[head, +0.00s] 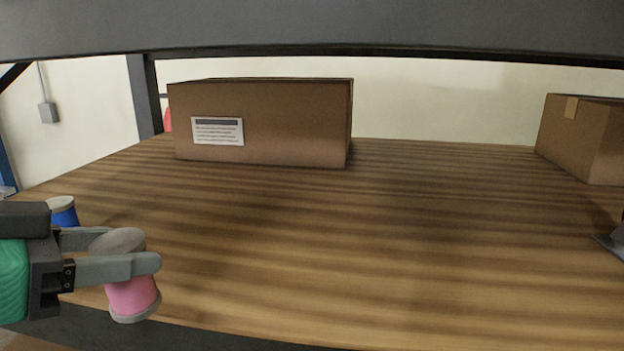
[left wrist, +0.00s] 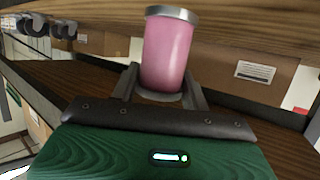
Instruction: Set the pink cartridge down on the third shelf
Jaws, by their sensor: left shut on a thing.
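The pink cartridge (head: 131,295) has a pink body with grey ends. It is in my left gripper (head: 128,256), whose two grey fingers are shut around its upper part. In the head view it is slightly tilted, at the front left edge of the wooden shelf (head: 400,260); I cannot tell whether its lower end touches the board. In the left wrist view the pink cartridge (left wrist: 167,55) sits between the fingers of my left gripper (left wrist: 160,85). My right gripper is not clearly seen.
A blue cartridge (head: 63,214) with a pale top stands behind my left gripper, partly hidden. A large labelled cardboard box (head: 290,125) stands at the back, another box (head: 580,135) at the right. A grey object (head: 613,243) is cut off at the right edge. The shelf's middle is clear.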

